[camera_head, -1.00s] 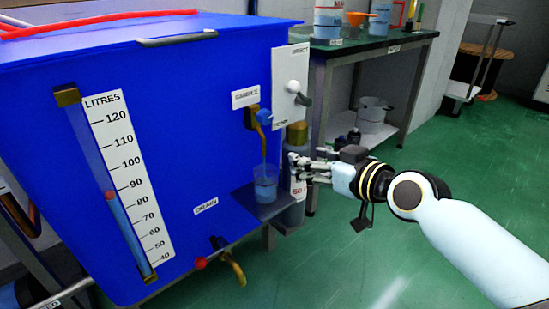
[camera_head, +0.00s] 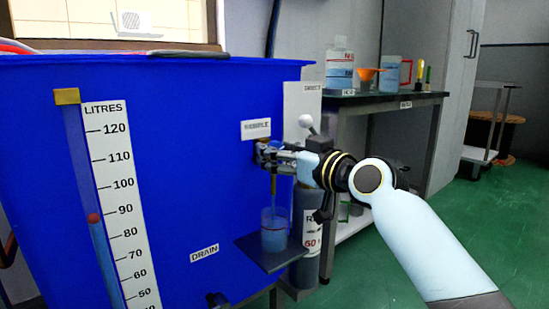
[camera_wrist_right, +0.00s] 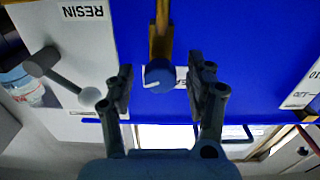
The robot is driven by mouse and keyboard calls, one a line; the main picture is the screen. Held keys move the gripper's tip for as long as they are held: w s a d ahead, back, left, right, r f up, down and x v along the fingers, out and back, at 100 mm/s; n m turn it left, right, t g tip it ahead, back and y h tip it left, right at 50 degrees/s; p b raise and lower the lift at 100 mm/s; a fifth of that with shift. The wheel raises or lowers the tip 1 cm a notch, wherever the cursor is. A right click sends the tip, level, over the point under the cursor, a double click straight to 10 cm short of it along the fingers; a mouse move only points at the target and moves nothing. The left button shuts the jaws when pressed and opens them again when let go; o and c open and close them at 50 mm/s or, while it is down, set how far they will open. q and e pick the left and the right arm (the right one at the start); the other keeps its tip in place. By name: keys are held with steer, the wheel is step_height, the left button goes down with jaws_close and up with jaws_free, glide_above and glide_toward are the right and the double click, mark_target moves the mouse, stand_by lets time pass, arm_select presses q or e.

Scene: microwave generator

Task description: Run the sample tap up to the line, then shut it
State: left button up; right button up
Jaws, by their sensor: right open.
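The sample tap's blue knob (camera_wrist_right: 160,75) sits between the two spread fingers of my right gripper (camera_wrist_right: 160,90) in the right wrist view, with a gap on each side. Its brass body (camera_wrist_right: 160,38) shows beyond it. In the head view my open right gripper (camera_head: 270,157) is at the tap, just below the SAMPLE label (camera_head: 256,129), and hides most of the knob. A thin spout or stream (camera_head: 274,188) drops to a clear beaker (camera_head: 268,219) partly filled with pale blue liquid. My left gripper is out of view.
The beaker stands on a dark shelf (camera_head: 252,248) on the blue tank (camera_head: 190,150). A white panel with a ball-ended lever (camera_head: 305,121) is right of the tap. A grey RESIN cylinder (camera_head: 305,255) is close beside the beaker. The tank gauge's red float (camera_head: 94,218) is just under 90.

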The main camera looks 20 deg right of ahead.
steer(key=shift+x, duration=0.9)
steer(key=shift+c, duration=0.3)
jaws_close()
